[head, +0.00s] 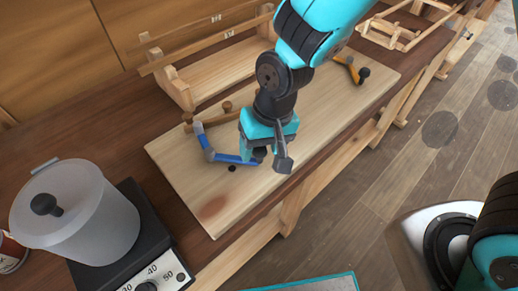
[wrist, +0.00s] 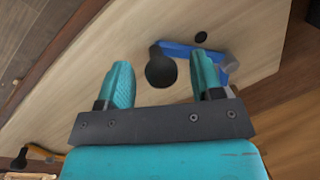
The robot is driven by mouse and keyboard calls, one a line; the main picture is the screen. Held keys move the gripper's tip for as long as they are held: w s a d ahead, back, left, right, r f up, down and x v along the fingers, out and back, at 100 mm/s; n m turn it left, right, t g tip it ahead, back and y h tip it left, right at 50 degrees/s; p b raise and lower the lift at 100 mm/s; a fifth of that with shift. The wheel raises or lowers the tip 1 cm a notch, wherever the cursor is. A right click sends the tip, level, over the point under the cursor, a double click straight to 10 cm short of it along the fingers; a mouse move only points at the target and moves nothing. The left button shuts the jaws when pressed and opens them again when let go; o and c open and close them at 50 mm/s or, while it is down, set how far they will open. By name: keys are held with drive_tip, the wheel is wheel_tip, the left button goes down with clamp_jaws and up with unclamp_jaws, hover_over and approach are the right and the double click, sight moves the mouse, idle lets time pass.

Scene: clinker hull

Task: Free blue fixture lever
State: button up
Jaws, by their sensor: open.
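The blue fixture lever (head: 229,158) lies on the pale wooden board, bent in an elbow, with a grey end at the upper left. Its right end lies under my gripper (head: 268,160). In the wrist view the blue lever (wrist: 183,48) runs across the top, and a round black knob (wrist: 161,71) stands at its left end. The knob sits between the two teal fingers of my gripper (wrist: 161,85), which are open and apart from it. A dark hole (head: 232,168) shows in the board beside the lever.
A yellow lever (head: 351,69) with a black knob lies at the board's (head: 184,184) far right. A wooden rack (head: 217,72) stands behind. A lidded pot (head: 75,215) on a scale-like base (head: 148,240) stands at left. The board's near part is clear.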

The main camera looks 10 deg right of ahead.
drive_tip(key=shift+a+f, duration=0.15)
drive_tip(key=shift+f, duration=0.55)
clamp_jaws()
drive_tip(key=shift+s+a, duration=0.1)
drive_tip(key=shift+s, duration=0.05)
